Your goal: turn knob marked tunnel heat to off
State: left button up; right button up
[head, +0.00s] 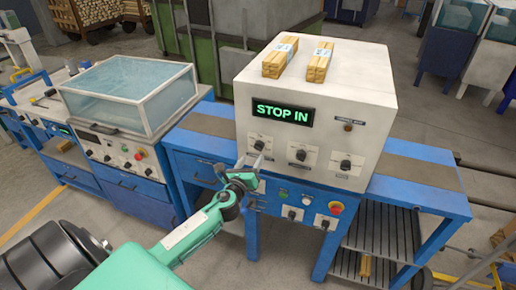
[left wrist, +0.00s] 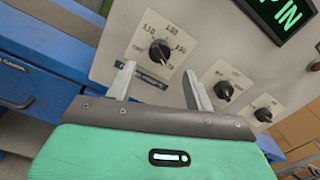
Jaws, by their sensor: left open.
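The white cabinet (head: 310,105) carries a row of three black knobs on its front. The left knob (left wrist: 160,52) has a dial marked with numbers such as 110, 130 and 150; its label below is partly hidden and not readable. The middle knob (head: 301,155) and the right knob (head: 345,165) have small labels I cannot read, so I cannot tell by text which is tunnel heat. My left gripper (left wrist: 158,78) is open and empty, its fingers pointing at the left knob, which shows between and just beyond the tips. My right gripper is out of view.
A green display (head: 282,111) reads STOP IN above the knobs. Two bundles of wood strips (head: 280,60) lie on the cabinet. Below are more switches and a red emergency button (head: 336,208). A clear-lidded machine (head: 128,90) stands at left.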

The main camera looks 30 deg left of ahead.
aim_at(259, 147)
pick_arm(q)
jog(key=x, duration=0.7)
jog(key=shift+p, duration=0.4)
jog(key=c, duration=1)
